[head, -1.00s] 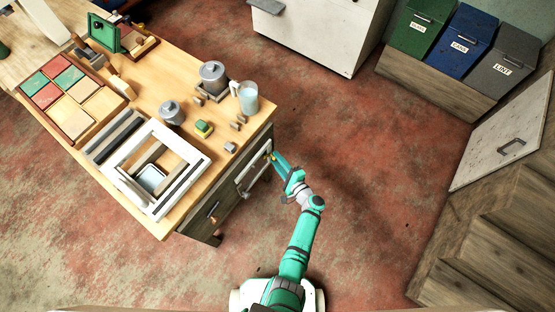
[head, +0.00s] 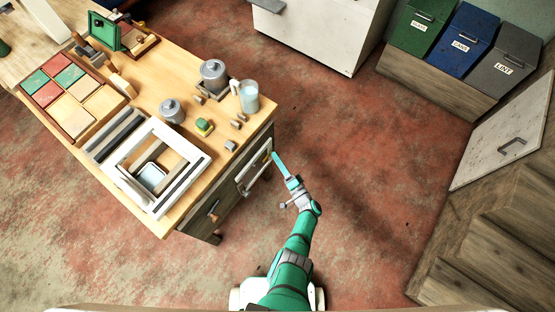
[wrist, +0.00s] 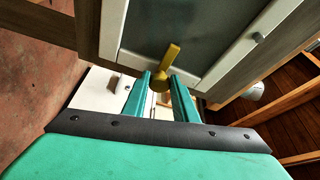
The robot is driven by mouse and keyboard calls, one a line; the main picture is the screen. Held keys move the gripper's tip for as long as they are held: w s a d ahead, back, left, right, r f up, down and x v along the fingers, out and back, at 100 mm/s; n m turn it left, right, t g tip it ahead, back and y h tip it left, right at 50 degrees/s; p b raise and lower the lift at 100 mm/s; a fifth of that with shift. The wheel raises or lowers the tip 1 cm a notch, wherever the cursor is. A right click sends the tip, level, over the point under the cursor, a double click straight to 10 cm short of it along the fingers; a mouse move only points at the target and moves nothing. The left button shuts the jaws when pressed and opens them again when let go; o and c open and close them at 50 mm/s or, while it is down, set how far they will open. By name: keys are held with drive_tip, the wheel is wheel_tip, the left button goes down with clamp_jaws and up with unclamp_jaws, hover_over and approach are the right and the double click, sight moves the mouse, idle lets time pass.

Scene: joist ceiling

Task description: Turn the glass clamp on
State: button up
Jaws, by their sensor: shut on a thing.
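The glass clamp shows as a yellow lever (wrist: 165,68) at the lower edge of a white-framed glass panel (wrist: 180,30) in the wrist view. In the head view this white-framed panel (head: 243,181) is on the end side of the wooden workbench. My gripper (head: 277,157) reaches to the panel's upper right part. In the wrist view my gripper (wrist: 161,84) has its teal fingers on either side of the lever's rounded end, shut on it. The lever is mostly hidden by my gripper in the head view.
The workbench top (head: 185,90) holds a white frame (head: 125,170), grey pots, a glass jug (head: 248,97) and small blocks near its edge. Coloured bins (head: 465,40) stand at the upper right. The red floor (head: 370,150) right of my arm is clear.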

drive_tip(key=shift+s, duration=0.1)
idle(0.4)
drive_tip(key=o, duration=1)
drive_tip(key=shift+o, duration=0.2)
drive_tip(key=v, duration=1)
drive_tip(key=shift+s, duration=0.3)
drive_tip(key=shift+d+f, duration=0.1)
drive_tip(key=shift+d, duration=0.05)
